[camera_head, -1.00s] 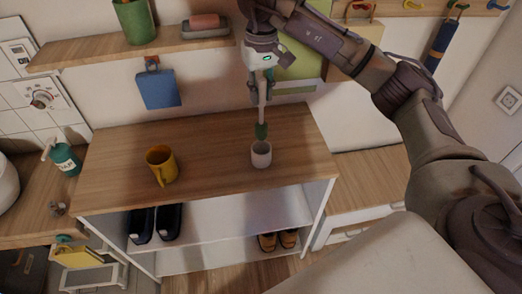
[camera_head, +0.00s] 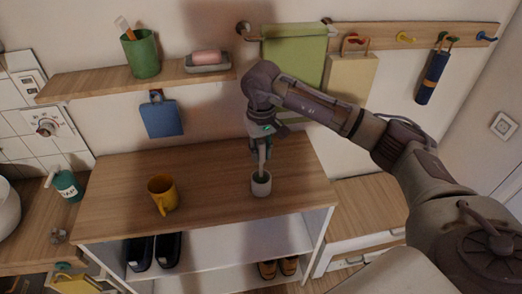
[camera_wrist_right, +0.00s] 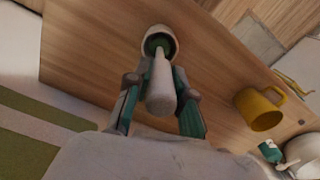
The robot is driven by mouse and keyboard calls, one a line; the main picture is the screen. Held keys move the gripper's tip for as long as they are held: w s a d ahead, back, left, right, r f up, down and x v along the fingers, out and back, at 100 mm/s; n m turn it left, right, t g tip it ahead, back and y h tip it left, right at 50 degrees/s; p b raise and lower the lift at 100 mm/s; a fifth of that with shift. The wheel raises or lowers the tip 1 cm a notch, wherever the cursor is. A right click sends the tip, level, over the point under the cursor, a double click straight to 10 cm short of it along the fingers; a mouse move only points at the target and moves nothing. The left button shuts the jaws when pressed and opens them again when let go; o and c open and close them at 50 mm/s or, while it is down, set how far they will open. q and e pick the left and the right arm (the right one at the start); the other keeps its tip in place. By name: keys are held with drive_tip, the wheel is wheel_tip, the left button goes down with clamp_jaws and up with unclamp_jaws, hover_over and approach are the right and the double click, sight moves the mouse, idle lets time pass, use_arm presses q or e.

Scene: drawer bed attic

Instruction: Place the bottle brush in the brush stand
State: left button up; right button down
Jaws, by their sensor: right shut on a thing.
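The brush stand is a small whitish cup (camera_head: 261,188) upright on the wooden top of the shelf unit; it also shows in the wrist view (camera_wrist_right: 168,34). My right gripper (camera_head: 261,152) is directly above it, pointing down, shut on the bottle brush. In the wrist view the brush's pale grey handle (camera_wrist_right: 161,92) stands between the fingers of my right gripper (camera_wrist_right: 156,78). Its green head is down inside the cup's opening, mostly hidden by the cup and handle. Whether it touches the bottom cannot be seen. My left gripper is not in view.
A yellow mug (camera_head: 162,194) stands left of the cup on the same wooden top (camera_head: 215,213). A wall shelf (camera_head: 110,84) holds a green cup (camera_head: 142,54) and a soap dish (camera_head: 208,66). A green towel (camera_head: 295,55) hangs behind my arm.

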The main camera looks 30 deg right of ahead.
drive_tip(key=c, duration=1)
unclamp_jaws()
drive_tip(key=shift+f, duration=0.1)
drive_tip(key=shift+r, duration=0.55)
wheel_tip(320, 180, up, 11)
drive_tip(key=shift+r+b, duration=0.15)
drive_tip(key=shift+b, duration=0.9)
